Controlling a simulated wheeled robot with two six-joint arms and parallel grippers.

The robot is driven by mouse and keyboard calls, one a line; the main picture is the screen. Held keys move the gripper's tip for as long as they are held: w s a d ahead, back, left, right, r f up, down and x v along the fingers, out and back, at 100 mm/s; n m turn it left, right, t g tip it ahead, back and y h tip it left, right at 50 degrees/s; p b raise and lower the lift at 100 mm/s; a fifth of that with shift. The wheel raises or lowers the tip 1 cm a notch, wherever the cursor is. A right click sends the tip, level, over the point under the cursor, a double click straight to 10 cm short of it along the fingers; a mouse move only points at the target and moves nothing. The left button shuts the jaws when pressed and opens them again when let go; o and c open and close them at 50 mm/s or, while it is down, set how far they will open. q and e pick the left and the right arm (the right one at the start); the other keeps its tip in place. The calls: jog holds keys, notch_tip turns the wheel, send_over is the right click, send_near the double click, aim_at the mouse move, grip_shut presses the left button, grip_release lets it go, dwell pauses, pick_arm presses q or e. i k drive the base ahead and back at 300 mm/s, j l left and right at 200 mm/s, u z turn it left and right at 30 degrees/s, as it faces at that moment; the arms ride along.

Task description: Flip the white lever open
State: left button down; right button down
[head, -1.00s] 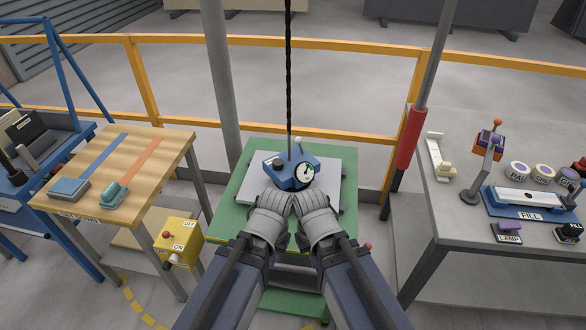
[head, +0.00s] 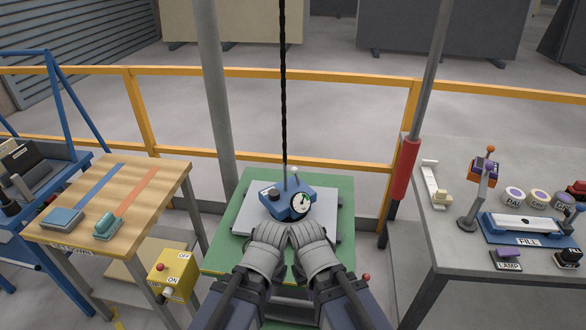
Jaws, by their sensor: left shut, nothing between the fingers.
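A blue lifting device (head: 284,211) with a round dial sits on a grey stone slab (head: 328,228). The slab lies on a green table. A small white-tipped lever (head: 294,169) stands up at the back of the blue device. My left gripper (head: 274,228) is just in front of the device, pointing at it; it is shut and empty. My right gripper (head: 304,226) is close beside it, also in front of the device. Its fingertips are mostly hidden, so its opening cannot be told. Neither gripper is at the lever.
A dark cable (head: 283,90) hangs down to the device. A wooden table (head: 105,195) with coloured strips and blocks stands left, above a yellow switch box (head: 171,276). A grey bench (head: 420,240) with a blue FILL fixture stands right. A yellow rail (head: 270,157) runs behind.

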aim_at(294, 170)
jog(key=j+z, duration=0.1)
jog(key=z, duration=0.75)
jog(key=j+z, duration=0.35)
jog(key=k+j+z, duration=0.1)
jog(key=j+z, duration=0.2)
jog(key=k+j+z, duration=0.1)
jog(key=j+z, duration=0.25)
jog(key=k+j, duration=0.15)
jog(key=j, duration=0.15)
jog(key=k+j+z, duration=0.1)
jog(key=j, duration=0.2)
jog(key=k+j+z, duration=0.1)
jog(key=k+j, duration=0.15)
jog(key=j, duration=0.05)
